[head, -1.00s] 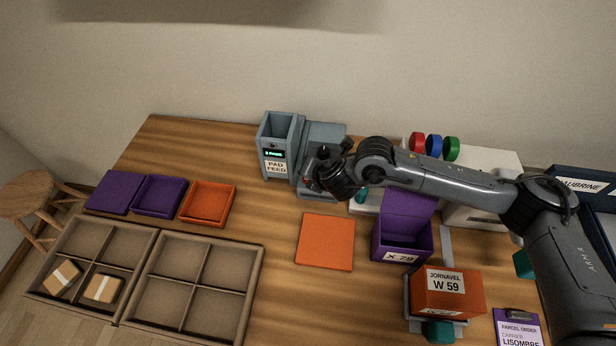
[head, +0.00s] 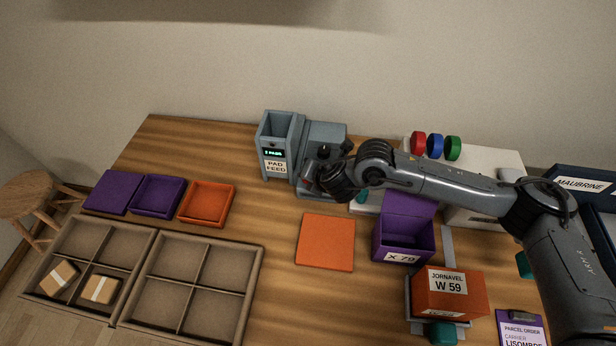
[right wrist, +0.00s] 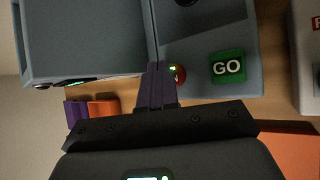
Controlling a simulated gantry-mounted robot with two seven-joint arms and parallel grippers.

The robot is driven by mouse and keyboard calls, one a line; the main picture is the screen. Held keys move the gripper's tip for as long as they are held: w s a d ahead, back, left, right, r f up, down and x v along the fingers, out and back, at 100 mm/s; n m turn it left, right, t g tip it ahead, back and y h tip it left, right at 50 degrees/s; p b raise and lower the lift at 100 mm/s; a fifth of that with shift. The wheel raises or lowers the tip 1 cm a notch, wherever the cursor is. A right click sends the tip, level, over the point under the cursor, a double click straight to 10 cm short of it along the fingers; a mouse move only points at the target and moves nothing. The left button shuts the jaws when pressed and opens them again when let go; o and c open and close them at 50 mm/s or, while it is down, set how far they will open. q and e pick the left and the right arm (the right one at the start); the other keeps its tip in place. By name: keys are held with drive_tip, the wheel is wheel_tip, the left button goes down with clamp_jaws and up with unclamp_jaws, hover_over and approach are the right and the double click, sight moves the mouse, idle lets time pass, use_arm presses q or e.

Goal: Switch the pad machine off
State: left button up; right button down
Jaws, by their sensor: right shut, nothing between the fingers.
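The pad machine (head: 270,148) is a grey-blue unit at the back of the table, with an open-topped bin, a lit green display and a "PAD FEED" label. In the right wrist view, its face carries a green "GO" button (right wrist: 228,66) and a red round button (right wrist: 179,76) with a small green light beside it. My right gripper (right wrist: 156,82) is shut and empty. Its fingertips are right beside the red button and partly cover it; I cannot tell whether they touch. In the head view, my right wrist hides the machine's lower front. My left gripper is not in view.
An orange pad (head: 326,242) lies in front of the machine. A purple box (head: 403,240) and an orange box (head: 447,290) stand to the right. Purple and orange trays (head: 207,203) and divided crates (head: 190,285) are at left. Red, blue and green knobs (head: 435,146) sit behind my arm.

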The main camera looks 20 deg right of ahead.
drive_tip(key=shift+f+b, duration=0.3)
drive_tip(key=shift+f, duration=0.1)
idle(0.4)
drive_tip(key=shift+r+p, duration=0.75)
drive_tip(key=shift+r, duration=0.2)
wheel_tip(320, 180, up, 6)
drive_tip(key=p, duration=0.5)
